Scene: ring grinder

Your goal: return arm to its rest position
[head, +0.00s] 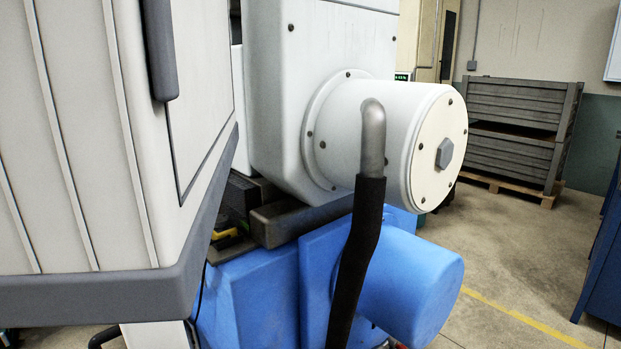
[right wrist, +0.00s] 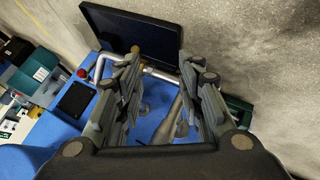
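My right gripper (right wrist: 158,66) shows in the right wrist view with its two fingers spread well apart. Nothing is held between them. Beyond the fingers lie a blue surface and a slanting metal bar; how far off they are, I cannot tell. Neither gripper shows in the head view, and my left gripper is in no frame. The grinder fills much of the head view: a white round housing (head: 385,135) above a blue base (head: 255,300). A bent grey pipe with a black sleeve (head: 358,250) stands in front of it.
A pale cabinet (head: 75,130) stands close on the left in the head view. Grey stacked crates (head: 520,125) sit on a pallet at the back right. Floor between them and the machine is clear. The wrist view shows a dark flat panel (right wrist: 130,30) and a red knob (right wrist: 83,73).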

